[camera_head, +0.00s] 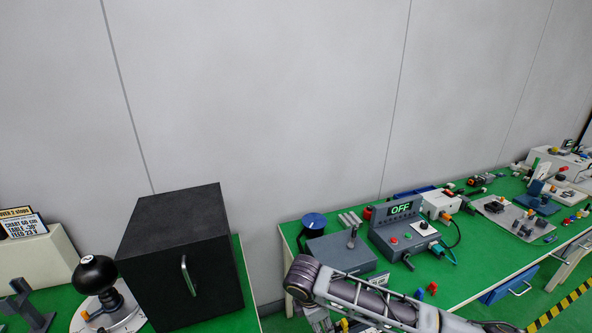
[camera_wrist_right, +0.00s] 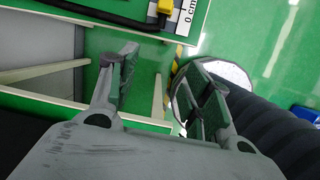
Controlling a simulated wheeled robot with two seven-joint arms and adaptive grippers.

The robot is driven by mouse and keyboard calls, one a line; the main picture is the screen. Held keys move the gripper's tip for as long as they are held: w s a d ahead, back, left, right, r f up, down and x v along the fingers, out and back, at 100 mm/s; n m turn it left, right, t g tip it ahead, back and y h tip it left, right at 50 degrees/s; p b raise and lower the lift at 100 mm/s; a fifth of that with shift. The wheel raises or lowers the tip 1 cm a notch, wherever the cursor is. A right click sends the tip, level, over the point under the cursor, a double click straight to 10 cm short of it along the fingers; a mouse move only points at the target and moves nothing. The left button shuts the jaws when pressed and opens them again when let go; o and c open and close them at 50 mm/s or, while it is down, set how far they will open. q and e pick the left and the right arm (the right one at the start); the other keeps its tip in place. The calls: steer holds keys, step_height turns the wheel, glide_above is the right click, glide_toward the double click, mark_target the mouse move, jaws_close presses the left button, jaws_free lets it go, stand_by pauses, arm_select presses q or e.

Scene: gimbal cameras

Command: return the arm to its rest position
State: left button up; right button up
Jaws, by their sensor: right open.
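My right gripper (camera_wrist_right: 157,72) shows in the right wrist view with its two fingers spread apart and nothing between them. It is over the edge of a green-topped bench, with green floor visible below and beyond the fingers. A dark ribbed part and a pale disc lie close on its right side. In the head view one of my arms (camera_head: 365,298) reaches across the lower right, in front of the right bench. Its gripper cannot be made out there. My left gripper is in neither view.
The right green bench (camera_head: 468,275) carries a grey control box (camera_head: 397,232) reading OFF, a blue-topped cylinder (camera_head: 314,222) and several small parts. A black box with a handle (camera_head: 180,255) and a black knob (camera_head: 95,274) stand on the left bench. A gap separates the benches.

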steer(key=s+a+m+y, duration=0.5)
steer(key=s+a+m, duration=0.1)
steer(key=s, duration=0.1)
steer(key=s+d+f+m+t+h, duration=0.1)
steer(key=s+d+m, duration=0.25)
steer(key=d, duration=0.35)
steer(key=s+d+m, duration=0.3)
steer(key=d+m, duration=0.2)
steer(key=d, duration=0.2)
steer(key=s+d+f+m+t+h, duration=0.1)
steer(key=s+d+m, duration=0.2)
steer(key=d+m, duration=0.35)
step_height(320, 180, down, 32)
steer(key=s+d+n+g, duration=0.1)
steer(key=s+n, duration=0.1)
steer(key=s+d+f, duration=0.2)
steer(key=s+f, duration=0.8)
steer(key=s, duration=0.1)
steer(key=s+d+f+g, duration=0.1)
steer(key=s+d+f, duration=0.1)
steer(key=s+f, duration=0.8)
steer(key=shift+s+f+g, duration=0.25)
steer(key=shift+s+g, duration=0.05)
steer(key=shift+s, duration=0.6)
